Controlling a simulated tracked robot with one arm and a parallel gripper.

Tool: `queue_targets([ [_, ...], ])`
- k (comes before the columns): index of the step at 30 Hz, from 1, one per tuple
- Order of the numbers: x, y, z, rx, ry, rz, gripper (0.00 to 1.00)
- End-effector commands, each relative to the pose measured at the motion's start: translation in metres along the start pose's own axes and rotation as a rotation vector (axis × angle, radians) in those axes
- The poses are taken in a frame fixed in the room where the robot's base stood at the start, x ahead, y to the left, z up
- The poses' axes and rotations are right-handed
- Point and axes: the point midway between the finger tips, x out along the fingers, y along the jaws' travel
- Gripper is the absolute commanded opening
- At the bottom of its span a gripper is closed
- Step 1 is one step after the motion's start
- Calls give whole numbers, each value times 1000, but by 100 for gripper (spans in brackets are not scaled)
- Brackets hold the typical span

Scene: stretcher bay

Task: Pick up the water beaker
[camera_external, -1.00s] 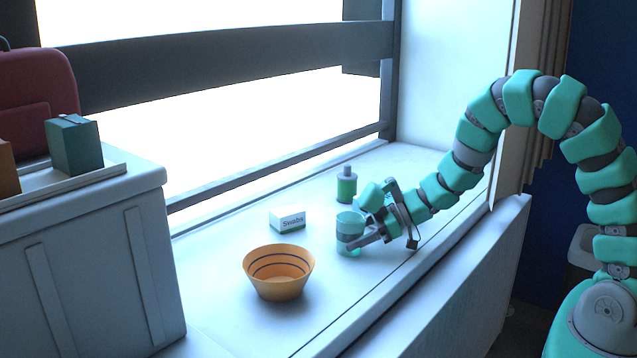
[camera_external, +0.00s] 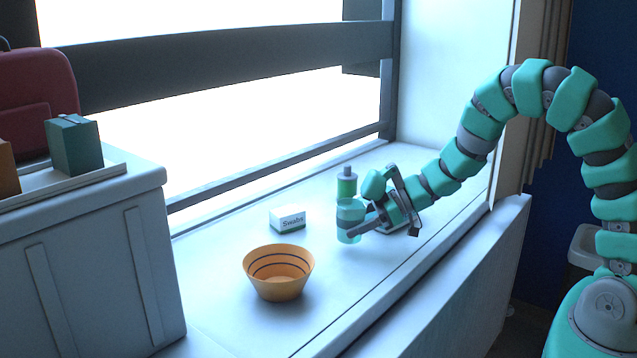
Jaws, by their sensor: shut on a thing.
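The water beaker (camera_external: 349,222) is a clear, teal-tinted cup with liquid in it, right of the middle of the view. My gripper (camera_external: 357,220) reaches it from the right and is shut on it, one finger on the near side and the other behind. The beaker stands about upright and seems a little above the white sill (camera_external: 330,300); the exact gap under it is hard to tell. Its far side is partly hidden by my fingers.
A green bottle (camera_external: 347,184) stands just behind the beaker. A white swabs box (camera_external: 288,219) lies to its left, and an orange striped bowl (camera_external: 279,273) is at front left. A grey cabinet (camera_external: 90,270) stands at left. The front right of the sill is clear.

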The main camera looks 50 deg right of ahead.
Motion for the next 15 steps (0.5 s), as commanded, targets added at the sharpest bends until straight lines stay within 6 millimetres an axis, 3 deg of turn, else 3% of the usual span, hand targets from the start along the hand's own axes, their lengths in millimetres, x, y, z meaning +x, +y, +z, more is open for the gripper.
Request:
queue_targets([
  [15,-45,-37,14,0,0,-1,30],
])
